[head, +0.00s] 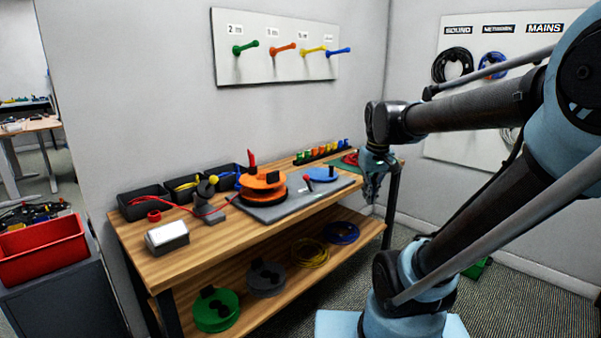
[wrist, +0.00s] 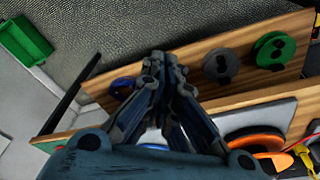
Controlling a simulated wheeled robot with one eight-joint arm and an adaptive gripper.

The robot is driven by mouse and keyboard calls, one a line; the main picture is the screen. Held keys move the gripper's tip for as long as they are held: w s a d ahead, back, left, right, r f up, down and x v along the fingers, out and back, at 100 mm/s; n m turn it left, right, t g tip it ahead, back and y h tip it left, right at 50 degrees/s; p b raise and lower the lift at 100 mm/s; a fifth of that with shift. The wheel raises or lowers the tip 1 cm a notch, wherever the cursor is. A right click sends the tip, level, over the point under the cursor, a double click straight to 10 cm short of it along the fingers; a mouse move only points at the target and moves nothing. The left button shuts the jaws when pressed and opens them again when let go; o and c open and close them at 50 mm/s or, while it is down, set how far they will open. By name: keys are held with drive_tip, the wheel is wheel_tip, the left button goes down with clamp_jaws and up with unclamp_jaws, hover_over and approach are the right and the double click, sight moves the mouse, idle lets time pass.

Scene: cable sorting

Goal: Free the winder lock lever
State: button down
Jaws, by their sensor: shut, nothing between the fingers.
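The winder is a grey base plate (head: 290,208) on the workbench, with an orange reel (head: 262,182) on its left and a blue disc (head: 320,175) on its right. I cannot tell which is the lock lever. My gripper (head: 371,190) is shut and empty, pointing down near the bench's right end, right of the winder. In the wrist view my gripper (wrist: 165,68) covers much of the plate; the orange reel (wrist: 255,142) shows at lower right.
Black bins (head: 143,203) line the wall side, with a red cable running from the left to the reel. A white box (head: 166,237) stands at front left. A row of coloured pieces (head: 320,152) is behind the winder. Spools, including a green one (head: 217,311), lie on the lower shelf.

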drive_tip(key=w+a+r+n, duration=0.1)
drive_tip(key=w+a+r, duration=0.2)
drive_tip(key=w+a, duration=0.3)
drive_tip(key=w+a+r+n, duration=0.1)
drive_tip(key=w+a+r, duration=0.25)
drive_tip(key=w, duration=0.45)
drive_tip(key=n, duration=0.3)
hover_over(309, 184)
drive_tip(key=w+a, duration=0.6)
drive_tip(key=shift+w+d+r+g, duration=0.2)
drive_tip(key=shift+d+g, duration=0.1)
drive_tip(key=shift+f, duration=0.1)
drive_tip(key=f, duration=0.3)
drive_tip(key=w+f, duration=0.1)
drive_tip(key=f, duration=0.5)
drive_tip(key=shift+w+a, duration=0.15)
drive_tip(key=shift+a, duration=0.15)
drive_tip(key=shift+d+f, duration=0.1)
drive_tip(key=shift+f, duration=0.3)
drive_tip(key=shift+s+d+r, duration=0.25)
drive_tip(key=shift+s+d, duration=0.3)
drive_tip(key=shift+s, duration=0.25)
drive_tip(key=shift+s+d+r, duration=0.2)
drive_tip(key=shift+s+d, duration=0.35)
drive_tip(key=shift+s, duration=0.2)
drive_tip(key=shift+y, duration=0.3)
